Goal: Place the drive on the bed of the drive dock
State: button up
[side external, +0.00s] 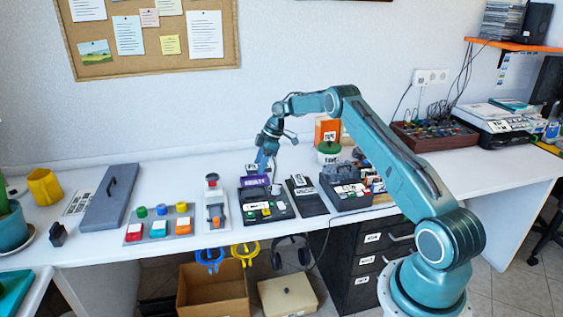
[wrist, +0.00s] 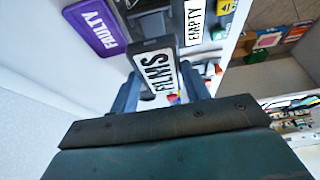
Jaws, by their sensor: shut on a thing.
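The drive, a black block with a white FILMS label (wrist: 157,72), is between the two fingers of my gripper (wrist: 160,88) in the wrist view. My gripper (side external: 263,163) is shut on it. In the side external view my gripper points down above a black unit with coloured buttons (side external: 283,214), which looks like the drive dock. The drive is small there, and its gap to the unit is unclear. A purple FAULTY piece (side external: 254,182) is at the back of this unit; it also shows in the wrist view (wrist: 96,27). The dock's bed cannot be made out.
A black stand with white labels (side external: 306,196) is just right of the unit, and a grey bin (side external: 345,199) is further right. A white device with an orange part (side external: 216,205) stands left. A white EMPTY label (wrist: 194,22) shows in the wrist view.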

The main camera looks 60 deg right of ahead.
aim_at(251, 193)
jog(key=shift+w+a+f, duration=0.3)
jog(key=shift+w+a, duration=0.1)
jog(key=shift+w, duration=0.15)
jog(key=shift+w+a+f, duration=0.3)
jog(key=shift+w+a, duration=0.05)
jog(key=shift+w, duration=0.15)
jog(key=shift+f, duration=4)
jog(key=shift+f, duration=0.1)
jog(key=o, duration=1.1)
jog(key=shift+c, duration=0.2)
jog(key=v, duration=1.2)
